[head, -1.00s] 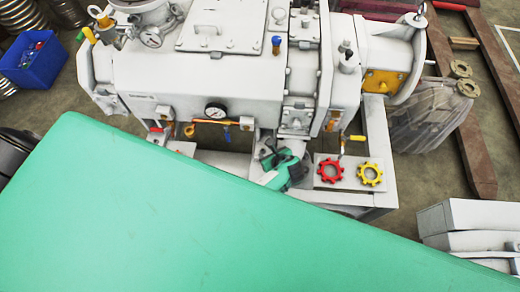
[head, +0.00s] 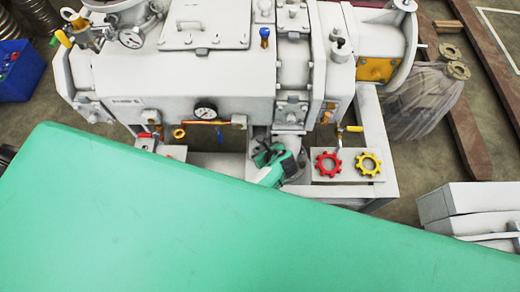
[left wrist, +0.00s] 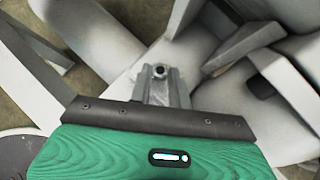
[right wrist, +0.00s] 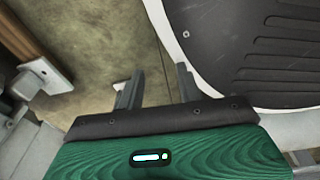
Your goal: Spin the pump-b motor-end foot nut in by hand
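The pump-b motor-end foot nut (left wrist: 160,72) shows in the left wrist view as a small dark-centred round part. It sits on a white foot of the machine. My left gripper (left wrist: 162,82) has its two fingers close together, with the nut between their tips. In the head view the left gripper (head: 268,160) is low at the machine's front, beside the red star wheel, and its fingertips and the nut are too small to tell. My right gripper (right wrist: 157,82) is open and empty, above bare floor, beside a black ribbed surface.
The white pump (head: 200,85) fills the back. A red star wheel (head: 318,163) and a yellow one (head: 361,164) lie on a grey plate. My green body panel (head: 200,220) hides much of the front. A blue bin (head: 22,75) stands at the left.

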